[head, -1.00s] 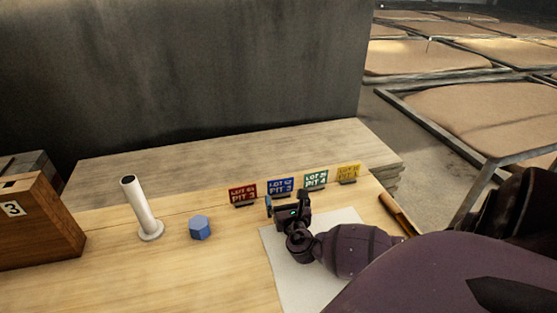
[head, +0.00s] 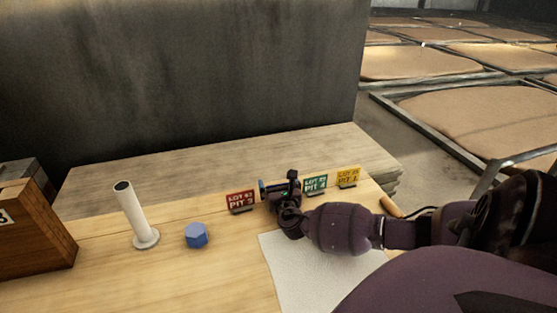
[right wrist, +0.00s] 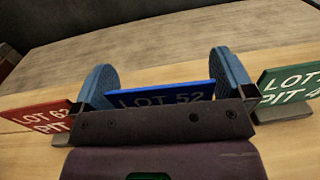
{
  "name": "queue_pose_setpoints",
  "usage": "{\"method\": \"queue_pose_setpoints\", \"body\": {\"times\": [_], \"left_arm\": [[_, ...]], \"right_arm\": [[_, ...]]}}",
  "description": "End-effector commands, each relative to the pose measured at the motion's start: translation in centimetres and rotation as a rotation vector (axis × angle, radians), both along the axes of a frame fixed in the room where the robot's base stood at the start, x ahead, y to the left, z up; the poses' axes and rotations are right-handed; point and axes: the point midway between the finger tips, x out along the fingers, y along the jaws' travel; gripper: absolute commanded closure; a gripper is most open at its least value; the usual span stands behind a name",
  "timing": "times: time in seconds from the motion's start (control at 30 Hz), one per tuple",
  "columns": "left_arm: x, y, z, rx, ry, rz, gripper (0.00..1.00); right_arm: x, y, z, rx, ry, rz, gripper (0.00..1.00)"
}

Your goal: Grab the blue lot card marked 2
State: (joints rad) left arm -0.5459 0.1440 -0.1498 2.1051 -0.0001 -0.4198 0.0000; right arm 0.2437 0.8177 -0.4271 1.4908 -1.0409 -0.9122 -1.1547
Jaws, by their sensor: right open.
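The blue lot card (right wrist: 160,96) stands upright between the two blue-padded fingers of my right gripper (right wrist: 164,76) in the right wrist view. Its top line reads "LOT 52"; its lower part is hidden by the gripper body. The fingers are open, one at each end of the card, with the jaws not closed on it. In the head view my right gripper (head: 279,189) is at the card row and mostly hides the blue card. My left gripper is not in view.
The red card (head: 241,201) stands close on the left, the green card (head: 315,184) close on the right, and the yellow card (head: 348,176) beyond it. A white sheet (head: 290,270), blue hexagonal block (head: 196,235), white tube (head: 135,215) and wooden box (head: 35,230) are on the table.

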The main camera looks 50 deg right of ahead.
Motion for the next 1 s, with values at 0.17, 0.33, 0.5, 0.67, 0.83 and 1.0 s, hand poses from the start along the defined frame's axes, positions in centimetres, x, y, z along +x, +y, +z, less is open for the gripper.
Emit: {"method": "queue_pose_setpoints", "body": {"times": [0.17,0.33,0.5,0.67,0.83,1.0], "left_arm": [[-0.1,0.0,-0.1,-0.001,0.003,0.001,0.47],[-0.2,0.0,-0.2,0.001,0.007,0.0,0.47],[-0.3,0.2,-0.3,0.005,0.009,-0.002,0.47],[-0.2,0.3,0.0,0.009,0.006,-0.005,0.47],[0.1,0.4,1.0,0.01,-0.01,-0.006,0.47],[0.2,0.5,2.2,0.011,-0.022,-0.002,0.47]], "right_arm": [[0.0,0.0,0.1,0.001,-0.001,0.0,0.06],[0.0,0.0,0.0,0.001,-0.001,0.0,0.32],[0.0,0.0,0.0,0.001,-0.001,0.0,0.33],[0.0,0.0,0.6,0.001,-0.003,0.0,0.33],[0.1,0.0,3.3,0.0,-0.009,0.0,0.33],[0.1,0.0,7.6,-0.001,-0.013,0.001,0.33]]}}
